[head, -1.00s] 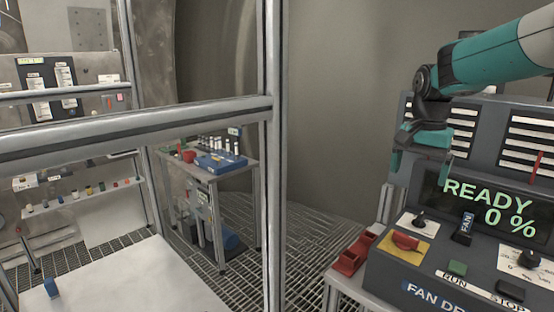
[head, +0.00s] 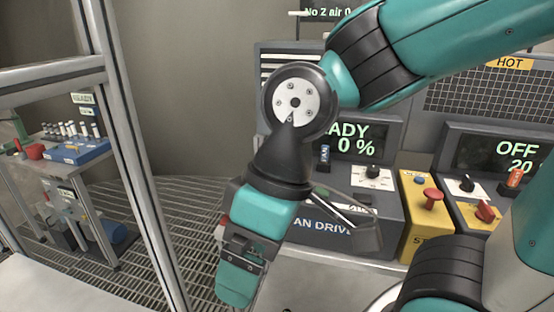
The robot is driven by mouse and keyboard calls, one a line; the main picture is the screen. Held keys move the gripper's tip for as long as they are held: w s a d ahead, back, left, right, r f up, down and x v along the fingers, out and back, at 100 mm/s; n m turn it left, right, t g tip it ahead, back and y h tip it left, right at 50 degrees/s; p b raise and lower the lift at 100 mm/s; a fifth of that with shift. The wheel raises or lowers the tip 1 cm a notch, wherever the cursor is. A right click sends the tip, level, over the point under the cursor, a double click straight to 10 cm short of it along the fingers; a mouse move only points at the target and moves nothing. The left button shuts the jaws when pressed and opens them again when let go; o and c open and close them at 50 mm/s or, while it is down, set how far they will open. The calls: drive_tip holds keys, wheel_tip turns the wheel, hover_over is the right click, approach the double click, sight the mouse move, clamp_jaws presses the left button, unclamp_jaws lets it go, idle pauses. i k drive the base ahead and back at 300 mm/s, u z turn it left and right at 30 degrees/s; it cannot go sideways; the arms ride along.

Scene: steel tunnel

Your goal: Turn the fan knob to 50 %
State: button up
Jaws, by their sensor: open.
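The fan drive console (head: 330,235) stands in the middle of the head view, partly behind my arm. Its display (head: 358,140) shows "ADY" and "0 %", the left letters hidden by my arm. My gripper (head: 238,275) is open and empty, pointing down, in front and left of the console. It is apart from the knob. My wrist and gripper hide the console's left part.
A yellow box with a red button (head: 431,198) adjoins the console on the right. Beyond it, another console's display (head: 497,153) reads "OFF 20", with a black knob and a red knob below. A metal frame post (head: 135,160) and a side table with a blue rack (head: 75,152) are at left.

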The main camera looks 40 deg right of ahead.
sight(373, 171)
drive_tip(key=z, duration=1.3)
